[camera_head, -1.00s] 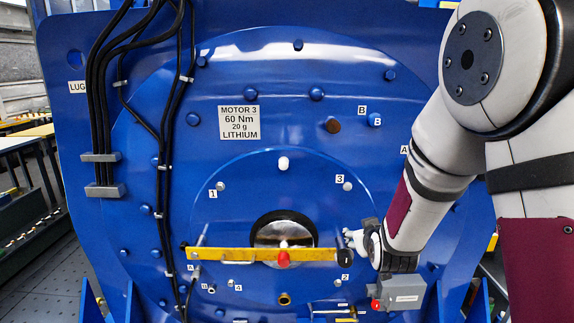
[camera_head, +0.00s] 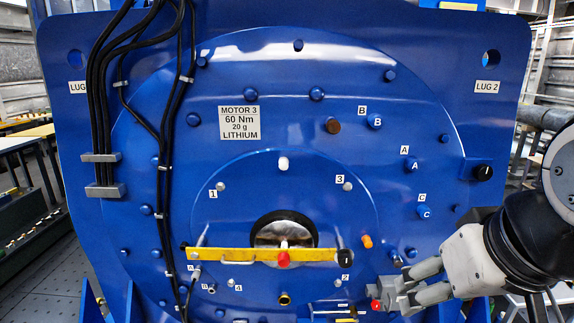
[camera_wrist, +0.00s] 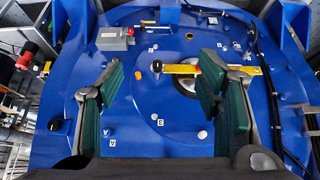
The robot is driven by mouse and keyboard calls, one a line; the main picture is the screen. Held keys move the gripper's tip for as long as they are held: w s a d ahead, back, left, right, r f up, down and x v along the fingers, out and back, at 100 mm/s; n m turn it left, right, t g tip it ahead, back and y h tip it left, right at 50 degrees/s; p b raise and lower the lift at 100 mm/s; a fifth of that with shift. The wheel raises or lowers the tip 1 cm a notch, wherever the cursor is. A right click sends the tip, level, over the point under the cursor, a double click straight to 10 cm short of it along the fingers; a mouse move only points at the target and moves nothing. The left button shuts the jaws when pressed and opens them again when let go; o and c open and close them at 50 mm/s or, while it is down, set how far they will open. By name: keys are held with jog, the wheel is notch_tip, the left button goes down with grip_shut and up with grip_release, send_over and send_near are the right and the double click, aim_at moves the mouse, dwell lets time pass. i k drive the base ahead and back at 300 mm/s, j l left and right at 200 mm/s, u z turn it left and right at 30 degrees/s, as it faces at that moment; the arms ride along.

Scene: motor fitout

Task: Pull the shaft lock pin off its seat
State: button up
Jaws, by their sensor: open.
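A yellow bar (camera_head: 220,254) lies across the motor's shaft opening. A red knob (camera_head: 283,260) sits at its middle and a black knob (camera_head: 344,257) at its right end. I cannot tell for certain which is the shaft lock pin; no label names it. The wrist view shows the bar (camera_wrist: 187,69) and black knob (camera_wrist: 157,66) between the fingers; my right finger hides part of the bar. My gripper (camera_head: 408,283) is open and empty, at the lower right of the motor face, right of the bar and apart from it. Its fingers (camera_wrist: 162,70) have green pads.
An orange peg (camera_head: 366,241) stands just right of the bar. A grey box (camera_wrist: 115,38) with a red button is near my gripper. Blue bolts, a brown plug (camera_head: 332,125) and a black knob (camera_head: 482,172) stick out of the face. Black cables (camera_head: 105,90) run down the left.

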aim_at(283, 257)
jog(key=j+z, duration=0.65)
jog(key=z, duration=0.15)
jog(key=k+j+z, duration=0.1)
jog(key=j, duration=0.3)
jog(key=k+j, duration=0.15)
jog(key=j, duration=0.25)
jog(key=k+j+z, duration=0.15)
jog(key=j, duration=0.25)
jog(key=k+j, duration=0.15)
jog(key=j, duration=0.2)
jog(key=k+j+z, duration=0.15)
jog(key=j, duration=0.25)
jog(key=k+j, duration=0.15)
jog(key=j, duration=0.15)
jog(key=k+j, duration=0.1)
jog(key=j, duration=0.25)
jog(key=k+j, duration=0.15)
jog(key=j, duration=0.15)
